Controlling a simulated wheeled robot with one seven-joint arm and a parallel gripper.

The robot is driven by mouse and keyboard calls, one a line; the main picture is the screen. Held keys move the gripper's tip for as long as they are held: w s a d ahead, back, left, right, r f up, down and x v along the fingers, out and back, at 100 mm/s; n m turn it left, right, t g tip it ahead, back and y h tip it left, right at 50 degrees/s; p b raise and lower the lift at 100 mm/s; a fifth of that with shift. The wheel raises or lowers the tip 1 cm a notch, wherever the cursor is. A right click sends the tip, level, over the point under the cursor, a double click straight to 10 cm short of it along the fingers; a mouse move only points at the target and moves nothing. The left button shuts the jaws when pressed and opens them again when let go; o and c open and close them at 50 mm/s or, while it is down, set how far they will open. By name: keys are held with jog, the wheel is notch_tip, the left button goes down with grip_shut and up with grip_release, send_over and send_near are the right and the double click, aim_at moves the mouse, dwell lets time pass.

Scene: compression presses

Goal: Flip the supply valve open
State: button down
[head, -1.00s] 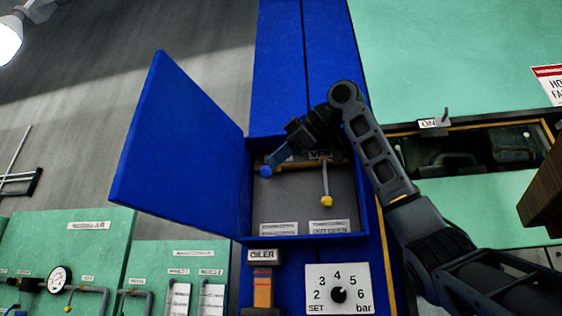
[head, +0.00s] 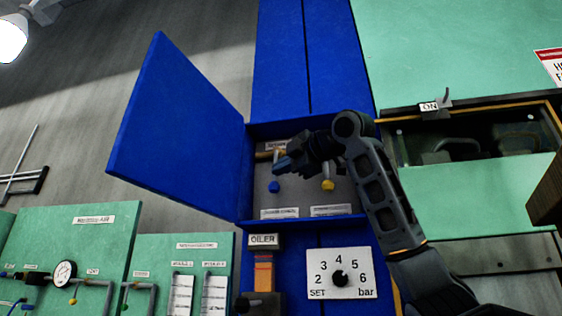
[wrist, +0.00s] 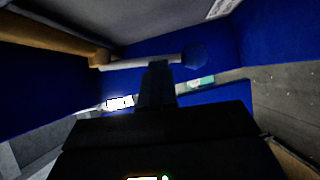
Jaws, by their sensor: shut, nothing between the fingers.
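A brass pipe (head: 264,155) runs across the inside of an open blue cabinet. The left valve's blue-knobbed handle (head: 274,186) points down, partly hidden by my gripper; I take it as the supply valve. In the wrist view its pale lever (wrist: 145,64) runs from the pipe to the blue knob (wrist: 195,55). The right valve's yellow-knobbed handle (head: 328,185) also hangs down. My gripper (head: 280,165) is shut and empty, right above the blue knob. In the wrist view the fingertips (wrist: 157,70) are at the lever; I cannot tell if they touch.
The cabinet door (head: 180,130) stands wide open on the left. The cabinet's right wall and a green machine (head: 470,200) are close to my arm. An oiler (head: 263,272) and a pressure dial (head: 339,278) sit below. Cabinet labels are too blurred to read.

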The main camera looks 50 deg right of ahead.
jog(key=shift+w+d+f, duration=0.2)
jog(key=shift+d+f, duration=0.05)
jog(key=shift+d, duration=0.15)
dwell(0.3)
